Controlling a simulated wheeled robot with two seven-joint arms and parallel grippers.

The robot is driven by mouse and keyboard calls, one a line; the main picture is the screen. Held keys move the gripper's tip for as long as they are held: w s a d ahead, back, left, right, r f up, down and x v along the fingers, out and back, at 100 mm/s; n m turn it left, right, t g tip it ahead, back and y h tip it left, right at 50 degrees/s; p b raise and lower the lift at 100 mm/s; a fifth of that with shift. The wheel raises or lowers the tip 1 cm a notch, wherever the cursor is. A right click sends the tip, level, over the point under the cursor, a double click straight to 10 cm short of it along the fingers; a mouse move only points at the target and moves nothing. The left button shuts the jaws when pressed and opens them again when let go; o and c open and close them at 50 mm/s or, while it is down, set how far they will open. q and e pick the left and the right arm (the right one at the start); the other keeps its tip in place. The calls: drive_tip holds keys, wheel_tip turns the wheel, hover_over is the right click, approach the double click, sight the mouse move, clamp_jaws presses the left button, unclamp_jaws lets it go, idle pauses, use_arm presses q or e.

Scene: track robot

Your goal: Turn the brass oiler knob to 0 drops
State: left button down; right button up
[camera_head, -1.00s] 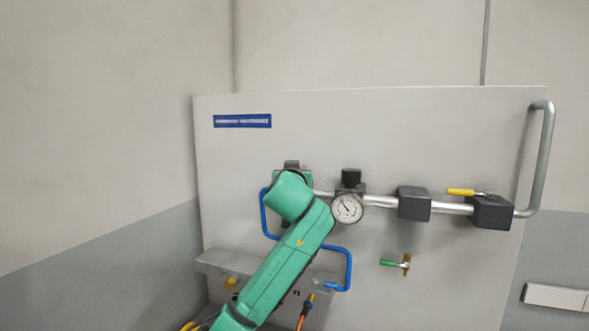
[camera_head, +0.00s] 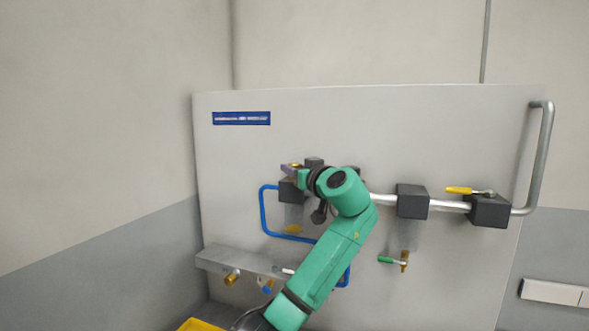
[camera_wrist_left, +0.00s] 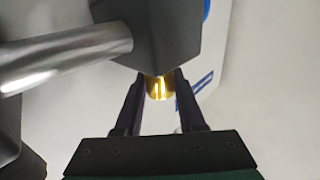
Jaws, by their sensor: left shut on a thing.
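The brass oiler knob (camera_wrist_left: 159,88) shows in the left wrist view between the two dark fingers of my left gripper (camera_wrist_left: 159,80), which is shut on it. The knob sits against the dark oiler body (camera_wrist_left: 160,35). In the head view my left gripper (camera_head: 292,168) is at the top of the dark oiler block (camera_head: 289,190), with a bit of brass showing between the fingers. A clear bowl (camera_head: 293,214) hangs below the block. Any drop marking on the knob cannot be read. My right gripper is in neither view.
A metal pipe (camera_head: 450,205) runs right to dark blocks, one with a yellow lever (camera_head: 459,190). A green-handled valve (camera_head: 386,260) is lower. A blue hose (camera_head: 264,210) loops left of the oiler. My left arm hides the gauge. A grey ledge (camera_head: 240,262) juts out below.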

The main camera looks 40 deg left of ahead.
use_arm(q)
drive_tip(key=c, duration=0.5)
unclamp_jaws()
drive_tip(key=shift+c, duration=0.2)
drive_tip(key=shift+o, duration=0.2)
drive_tip(key=shift+w+a+f, duration=0.1)
drive_tip(key=b+v, duration=0.7)
drive_tip(key=v, duration=0.7)
